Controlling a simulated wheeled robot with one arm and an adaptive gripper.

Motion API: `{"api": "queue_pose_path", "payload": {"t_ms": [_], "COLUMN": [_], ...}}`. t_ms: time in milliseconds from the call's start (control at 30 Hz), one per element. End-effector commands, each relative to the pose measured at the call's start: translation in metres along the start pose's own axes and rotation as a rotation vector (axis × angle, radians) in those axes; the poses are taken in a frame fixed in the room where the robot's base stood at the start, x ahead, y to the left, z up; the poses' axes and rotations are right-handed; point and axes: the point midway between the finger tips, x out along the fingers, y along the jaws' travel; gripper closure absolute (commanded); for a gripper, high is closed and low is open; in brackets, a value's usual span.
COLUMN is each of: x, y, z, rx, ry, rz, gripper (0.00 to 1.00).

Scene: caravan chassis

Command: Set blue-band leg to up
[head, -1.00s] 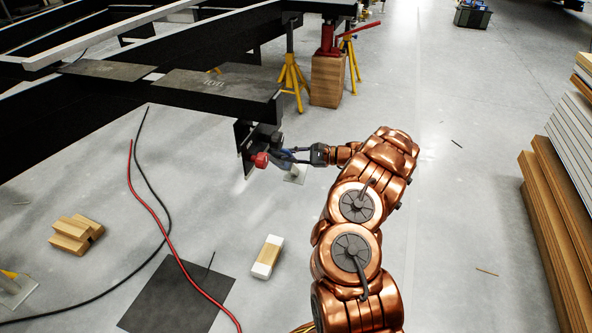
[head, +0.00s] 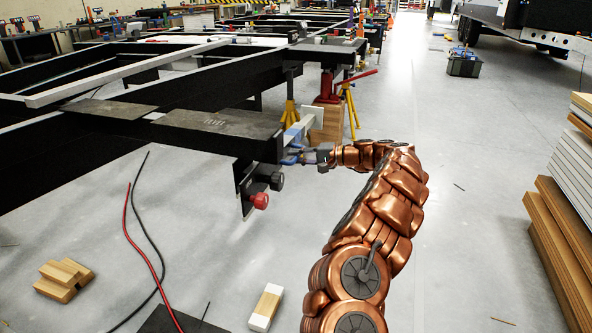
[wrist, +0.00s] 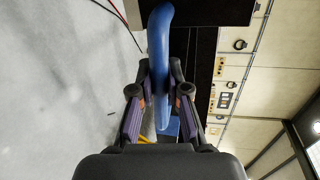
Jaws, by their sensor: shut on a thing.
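My gripper (head: 308,156) is at the end corner of the black chassis, shut on a blue curved handle (head: 291,161). In the wrist view the blue handle (wrist: 158,45) passes between the two fingers (wrist: 160,88). A pale leg (head: 299,131) shows just behind the gripper, slanting up and to the right beside the chassis beam. It appears to belong with the blue handle; the joint is hidden by the gripper and beam. A black bracket (head: 243,185) hangs below the beam, with a red knob (head: 260,201) and a black knob (head: 277,181).
A yellow stand (head: 290,113) and a red jack (head: 327,88) on wooden blocks (head: 328,120) stand behind the gripper. Stacked boards (head: 560,220) line the right side. Wood pieces (head: 63,279) and a white-ended block (head: 267,306) lie on the floor. Floor to the right is open.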

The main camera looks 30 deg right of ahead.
Motion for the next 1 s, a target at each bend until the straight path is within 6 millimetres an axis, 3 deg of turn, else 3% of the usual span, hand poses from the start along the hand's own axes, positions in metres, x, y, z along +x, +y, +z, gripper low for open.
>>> {"api": "queue_pose_path", "payload": {"t_ms": [33, 200, 733, 767, 1000], "x": [-0.002, -0.003, -0.004, -0.004, -0.004], "y": [-0.009, -0.016, -0.020, -0.020, -0.017], "z": [-0.001, -0.001, 0.000, 0.000, 0.000], "rx": [-0.026, -0.068, -0.088, -0.088, -0.085], "ry": [0.009, 0.018, 0.021, 0.021, 0.019], "rz": [-0.011, -0.010, -0.008, -0.008, -0.005], "gripper": [1.00, 1.00, 1.00, 0.83, 0.59]}}
